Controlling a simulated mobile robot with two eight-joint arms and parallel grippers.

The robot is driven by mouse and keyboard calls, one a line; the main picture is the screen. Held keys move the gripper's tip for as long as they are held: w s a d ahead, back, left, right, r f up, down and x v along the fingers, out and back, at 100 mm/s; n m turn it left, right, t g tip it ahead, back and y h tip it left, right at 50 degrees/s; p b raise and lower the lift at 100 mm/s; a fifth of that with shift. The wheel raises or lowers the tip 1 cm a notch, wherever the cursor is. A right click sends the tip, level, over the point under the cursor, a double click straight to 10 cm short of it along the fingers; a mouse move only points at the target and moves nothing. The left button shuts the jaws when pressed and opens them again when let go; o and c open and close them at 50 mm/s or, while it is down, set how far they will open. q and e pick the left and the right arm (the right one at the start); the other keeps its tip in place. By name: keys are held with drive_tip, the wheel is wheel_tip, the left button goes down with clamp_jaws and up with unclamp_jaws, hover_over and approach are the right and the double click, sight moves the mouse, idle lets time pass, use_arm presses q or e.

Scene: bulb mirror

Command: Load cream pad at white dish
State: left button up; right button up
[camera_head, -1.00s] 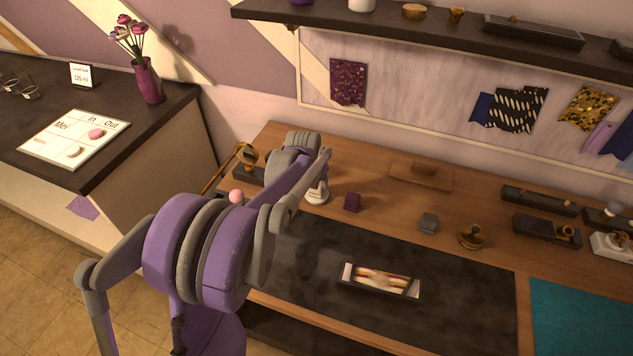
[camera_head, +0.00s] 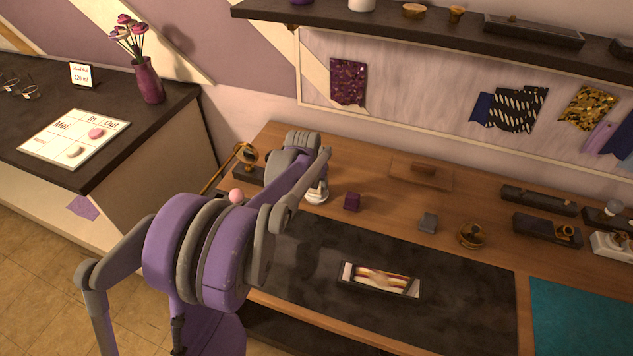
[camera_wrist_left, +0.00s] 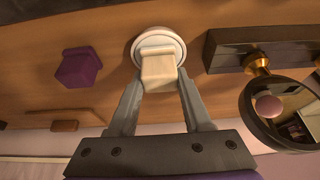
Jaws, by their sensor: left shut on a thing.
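The white dish (camera_wrist_left: 140,37) is round and shows at the top middle of the left wrist view. In the head view the white dish (camera_head: 316,198) sits on the wooden bench just beyond my left arm. The cream pad (camera_wrist_left: 158,72) is a small block between the fingertips of my left gripper (camera_wrist_left: 158,88), which is shut on it. From the wrist camera the pad overlaps the dish; whether they touch cannot be told. In the head view my left gripper (camera_head: 318,183) is at the dish, partly hidden by my arm. My right gripper is in neither view.
A purple block (camera_wrist_left: 78,68) stands beside the dish. On its other side are a dark holder (camera_wrist_left: 225,52) and a round mirror (camera_wrist_left: 285,112) on a brass mount. The dark mat (camera_head: 460,290) bears a framed tray (camera_head: 345,284).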

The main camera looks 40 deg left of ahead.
sight(316, 182)
use_arm(q)
drive_tip(key=shift+r+p, duration=2.1)
drive_tip(key=shift+r, duration=1.45)
drive_tip(key=shift+f, duration=0.1)
